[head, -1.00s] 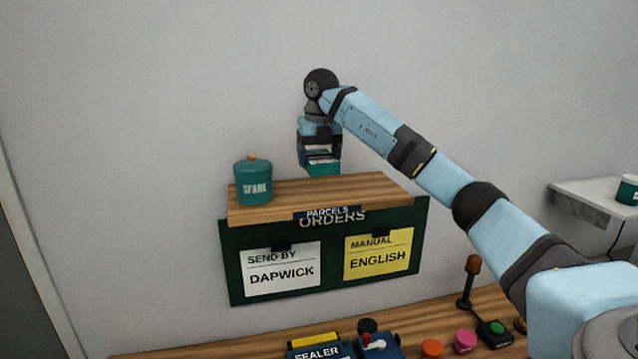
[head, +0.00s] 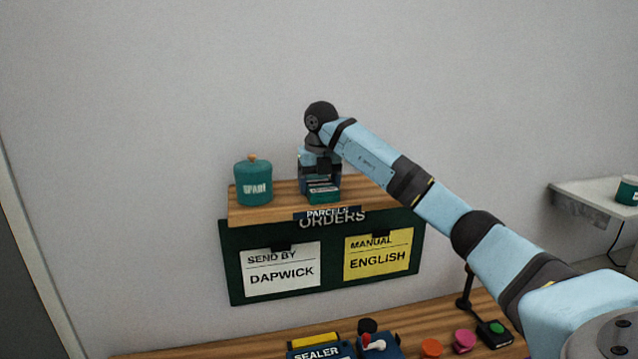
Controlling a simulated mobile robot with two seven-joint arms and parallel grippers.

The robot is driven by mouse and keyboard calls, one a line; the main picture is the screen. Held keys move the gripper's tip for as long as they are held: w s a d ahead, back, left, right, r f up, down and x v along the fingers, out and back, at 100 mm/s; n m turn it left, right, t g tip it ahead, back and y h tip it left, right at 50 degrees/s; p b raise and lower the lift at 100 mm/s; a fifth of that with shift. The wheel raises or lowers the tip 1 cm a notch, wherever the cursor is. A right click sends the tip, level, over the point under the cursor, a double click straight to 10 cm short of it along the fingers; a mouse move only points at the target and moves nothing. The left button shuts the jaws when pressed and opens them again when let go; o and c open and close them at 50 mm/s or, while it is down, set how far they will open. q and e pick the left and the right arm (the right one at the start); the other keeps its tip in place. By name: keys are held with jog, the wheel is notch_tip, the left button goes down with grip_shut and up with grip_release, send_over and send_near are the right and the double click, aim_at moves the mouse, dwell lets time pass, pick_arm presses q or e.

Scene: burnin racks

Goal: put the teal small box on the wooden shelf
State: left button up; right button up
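The teal small box (head: 323,196) is at the wooden shelf (head: 275,212), near its front edge and right of the teal jar. My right gripper (head: 321,184) points down over the box, with its fingers around it. The box looks level and appears to touch the shelf top, though its underside is hard to see. The fingers appear shut on the box. My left gripper is not in view.
A teal jar (head: 253,182) with a wooden knob stands on the shelf's left end. A green order board (head: 332,274) hangs below. The bench beneath holds a blue sealer (head: 320,349), an orange button (head: 431,348) and a pink button (head: 464,340). The shelf's right part is partly behind my arm.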

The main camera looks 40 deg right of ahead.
aim_at(321, 184)
jog(key=o, duration=0.3)
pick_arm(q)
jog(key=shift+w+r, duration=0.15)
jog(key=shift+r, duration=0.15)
pick_arm(e)
jog(key=shift+o, duration=0.5)
jog(key=shift+r, duration=0.45)
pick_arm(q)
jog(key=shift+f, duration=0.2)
pick_arm(e)
notch_tip(321, 184, up, 11)
jog(key=s, duration=0.1)
jog(key=shift+s+a+r, duration=0.15)
jog(key=shift+a, duration=0.15)
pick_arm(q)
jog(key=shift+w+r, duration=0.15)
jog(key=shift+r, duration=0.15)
